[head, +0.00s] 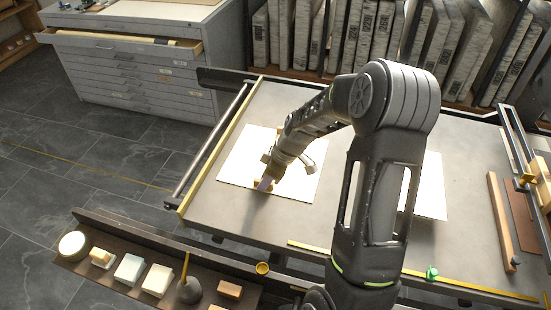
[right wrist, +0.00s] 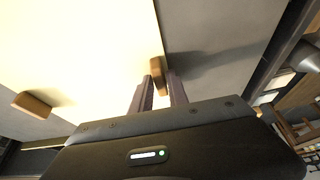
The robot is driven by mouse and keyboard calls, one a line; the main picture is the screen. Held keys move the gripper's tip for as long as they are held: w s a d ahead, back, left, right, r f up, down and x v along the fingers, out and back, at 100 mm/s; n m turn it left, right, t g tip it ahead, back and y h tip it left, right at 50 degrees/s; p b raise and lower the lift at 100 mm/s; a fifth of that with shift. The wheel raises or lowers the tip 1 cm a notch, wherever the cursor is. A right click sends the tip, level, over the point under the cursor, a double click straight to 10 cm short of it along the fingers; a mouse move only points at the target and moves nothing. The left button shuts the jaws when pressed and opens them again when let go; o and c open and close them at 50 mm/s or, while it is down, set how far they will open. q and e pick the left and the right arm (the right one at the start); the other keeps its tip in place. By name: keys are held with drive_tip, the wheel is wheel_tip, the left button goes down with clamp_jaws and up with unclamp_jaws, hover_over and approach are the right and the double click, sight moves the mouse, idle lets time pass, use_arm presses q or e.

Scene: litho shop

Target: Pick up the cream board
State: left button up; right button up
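A cream board (head: 235,170) lies flat on the grey table (head: 240,215), left of the middle in the head view. It fills the upper left of the right wrist view (right wrist: 75,50). My right gripper (head: 265,184) is over its near edge, pointing down. In the right wrist view its two fingers (right wrist: 161,84) stand apart. A small brown tab (right wrist: 157,70) at the board's edge shows just beyond and between the fingertips; I cannot tell whether they touch it. A second brown tab (right wrist: 32,105) sits at another edge. My left gripper is not in view.
A second pale sheet (head: 431,190) lies right of my arm, partly hidden. A wooden bar (head: 500,220) lies at the table's right. A tray (head: 205,262) of small tools and blocks runs along the front left. A rail borders the table's left edge.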

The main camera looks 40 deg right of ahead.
clamp_jaws()
idle(0.3)
wheel_tip(320, 180, up, 10)
idle(0.5)
idle(0.4)
